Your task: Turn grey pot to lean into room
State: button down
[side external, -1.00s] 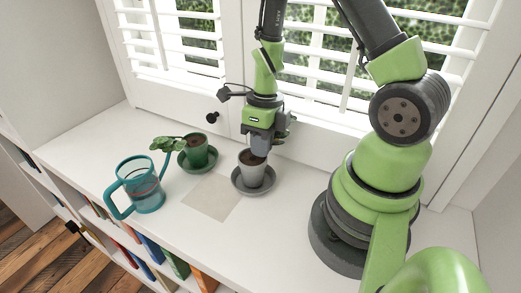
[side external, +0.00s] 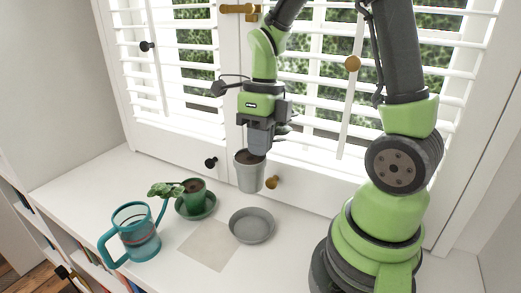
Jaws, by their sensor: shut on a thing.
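The grey pot (side external: 249,176) is held in the air in the side external view, roughly upright, with dark soil at its top. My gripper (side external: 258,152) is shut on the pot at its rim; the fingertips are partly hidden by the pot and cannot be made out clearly. No plant is visible in the grey pot. The grey saucer (side external: 251,226) lies empty on the white surface, below the pot and apart from it.
A green pot (side external: 194,192) with a leafy plant stands on a green saucer to the left. A teal jug (side external: 136,232) stands further left, near the front edge. A pale square (side external: 208,245) lies bare on the white shelf top (side external: 90,190). Shuttered windows stand behind.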

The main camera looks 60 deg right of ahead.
aim_at(250, 177)
jog(key=shift+r, duration=0.45)
jog(key=f+n, duration=0.2)
jog(key=n, duration=0.1)
jog(key=w+f+n, duration=0.1)
jog(key=f+n, duration=0.2)
jog(key=n, duration=0.1)
jog(key=w+f+n+g, duration=0.1)
jog(key=f+n, duration=0.2)
jog(key=n, duration=0.1)
jog(key=shift+w+f+h, duration=0.1)
jog(key=shift+f+h, duration=0.1)
jog(key=shift+h, duration=0.2)
jog(key=shift+w+f+n, duration=0.1)
jog(key=shift+f+n, duration=0.5)
jog(key=shift+n, duration=0.2)
jog(key=shift+f, duration=1.4)
jog(key=c, duration=1.2)
grip_release()
jog(key=shift+o, duration=0.2)
